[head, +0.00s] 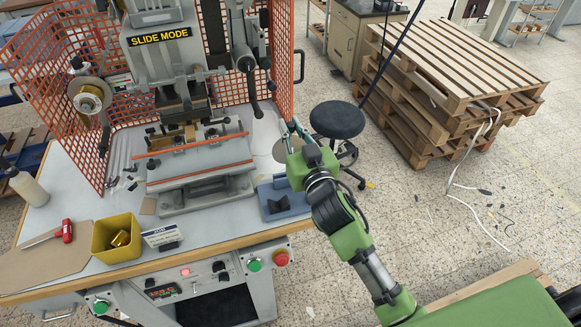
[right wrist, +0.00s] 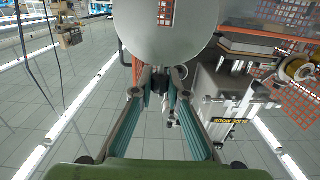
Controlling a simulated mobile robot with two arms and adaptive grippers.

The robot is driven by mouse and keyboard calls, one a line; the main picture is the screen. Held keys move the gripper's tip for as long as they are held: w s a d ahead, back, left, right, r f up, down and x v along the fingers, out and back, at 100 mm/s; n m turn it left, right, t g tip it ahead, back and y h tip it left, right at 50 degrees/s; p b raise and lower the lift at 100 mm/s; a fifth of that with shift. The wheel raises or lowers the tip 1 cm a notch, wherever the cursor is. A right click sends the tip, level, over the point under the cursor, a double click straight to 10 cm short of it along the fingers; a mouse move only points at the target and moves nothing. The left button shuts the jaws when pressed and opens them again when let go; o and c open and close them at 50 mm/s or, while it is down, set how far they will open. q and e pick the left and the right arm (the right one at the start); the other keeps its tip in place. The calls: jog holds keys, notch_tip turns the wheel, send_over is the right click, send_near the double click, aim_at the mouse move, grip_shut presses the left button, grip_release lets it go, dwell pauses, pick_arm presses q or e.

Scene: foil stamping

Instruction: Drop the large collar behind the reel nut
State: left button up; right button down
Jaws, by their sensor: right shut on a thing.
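My right gripper (head: 290,130) is at the right end of the stamping machine, beside the orange mesh guard. Its fingers are shut on the rim of a large flat grey disc, which looks like the large collar (head: 287,150). The disc fills the top middle of the right wrist view (right wrist: 165,28), its rim between the fingertips (right wrist: 160,78). The foil reel (head: 89,98) is on the machine's left side, far from this gripper. The reel nut is too small to tell apart there. The reel also shows at the right wrist view's right edge (right wrist: 297,68). My left gripper is not in view.
A blue tray (head: 295,207) with a black block lies on the bench's right end. A yellow bin (head: 103,245) with brass parts, a small sign (head: 162,236) and a bottle (head: 28,188) stand further left. A stool (head: 337,120) and pallets (head: 455,85) are behind my right arm.

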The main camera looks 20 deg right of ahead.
jog(key=shift+r+p, duration=0.4)
jog(key=shift+r, duration=0.5)
jog(key=s, duration=0.9)
jog(key=shift+d, duration=0.15)
dwell(0.3)
